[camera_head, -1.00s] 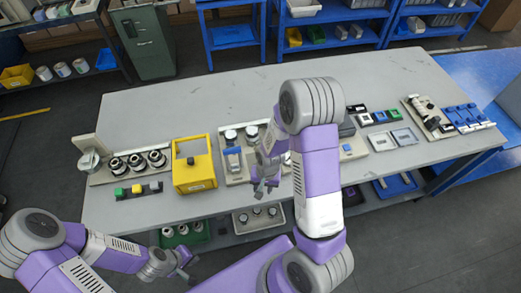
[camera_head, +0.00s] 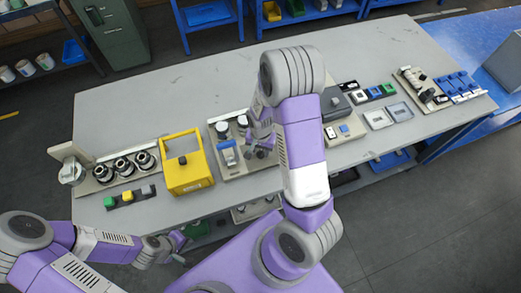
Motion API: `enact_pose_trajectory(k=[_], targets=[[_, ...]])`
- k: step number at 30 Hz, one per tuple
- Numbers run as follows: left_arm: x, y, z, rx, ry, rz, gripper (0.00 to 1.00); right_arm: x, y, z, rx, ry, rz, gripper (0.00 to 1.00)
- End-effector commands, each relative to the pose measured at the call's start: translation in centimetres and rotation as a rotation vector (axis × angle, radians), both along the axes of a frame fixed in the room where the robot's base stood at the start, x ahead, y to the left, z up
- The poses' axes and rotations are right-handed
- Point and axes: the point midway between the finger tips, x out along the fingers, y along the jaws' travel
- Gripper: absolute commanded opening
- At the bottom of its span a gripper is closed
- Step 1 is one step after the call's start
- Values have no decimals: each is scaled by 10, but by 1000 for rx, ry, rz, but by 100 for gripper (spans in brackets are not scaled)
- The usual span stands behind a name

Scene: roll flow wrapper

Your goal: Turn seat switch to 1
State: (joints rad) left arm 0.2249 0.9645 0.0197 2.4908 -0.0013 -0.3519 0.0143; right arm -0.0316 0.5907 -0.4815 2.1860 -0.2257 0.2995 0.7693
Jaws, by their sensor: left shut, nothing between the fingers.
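A beige panel (camera_head: 238,173) lies near the middle of the table's front side. My left gripper (camera_head: 180,246) is shut and empty, low in front of the table edge.
A yellow box frame (camera_head: 187,177) stands just left of the panel. Further left are a mount with several black round parts (camera_head: 122,168) and a strip with green and yellow buttons (camera_head: 127,198). Right of my arm are small switch boxes and trays (camera_head: 378,119). The table's back is clear.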

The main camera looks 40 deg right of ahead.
Motion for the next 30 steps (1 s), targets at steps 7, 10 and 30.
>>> enact_pose_trajectory(k=[7, 10, 30], targets=[[0, 0, 0, 0, 0, 0, 0, 0, 0, -1, 1, -1, 0, 39], [0, 0, 0, 0, 0, 0, 0, 0, 0, -1, 1, -1, 0, 27], [0, 0, -1, 0, 0, 0, 0, 0, 0, -1, 1, -1, 73, 0]])
